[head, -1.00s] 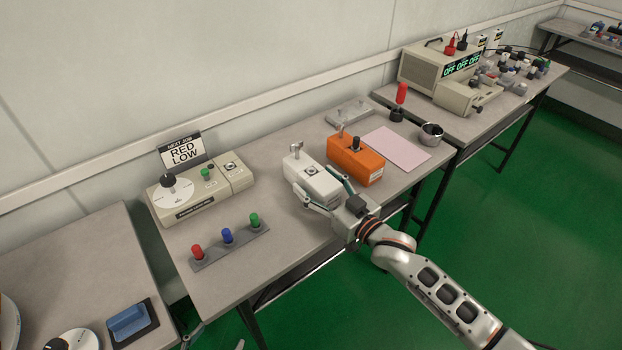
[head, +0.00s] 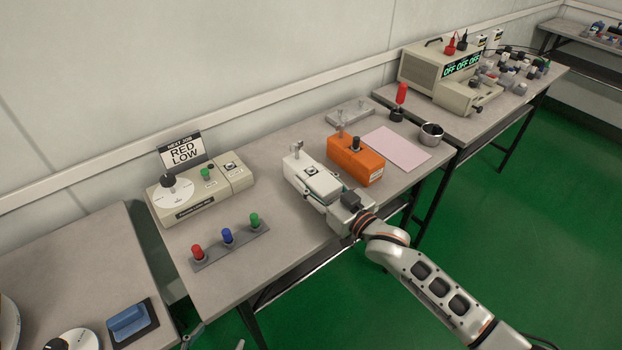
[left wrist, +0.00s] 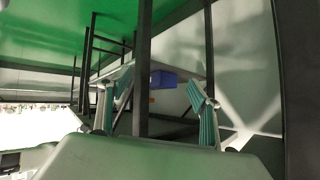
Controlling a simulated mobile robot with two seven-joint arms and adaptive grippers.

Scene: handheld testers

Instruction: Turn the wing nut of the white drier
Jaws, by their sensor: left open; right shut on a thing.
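The white drier (head: 312,176) is a white box near the middle of the table in the head view. A metallic upright fitting, apparently the wing nut (head: 295,151), stands at its far-left end. My right gripper (head: 322,192) is shut on the drier's near end, with fingers along its sides; they partly hide that end. My left gripper (head: 213,339) shows only as fingertips at the bottom edge, below the table front. In the left wrist view its two teal-padded fingers (left wrist: 155,112) are wide apart with nothing between them.
An orange box (head: 356,160) stands close right of the drier. A pink sheet (head: 396,149), metal cup (head: 431,134) and red-handled tool (head: 401,95) lie farther right. Left are a beige dial unit (head: 215,197) and a rack (head: 205,262) with coloured knobs. Table between rack and drier is clear.

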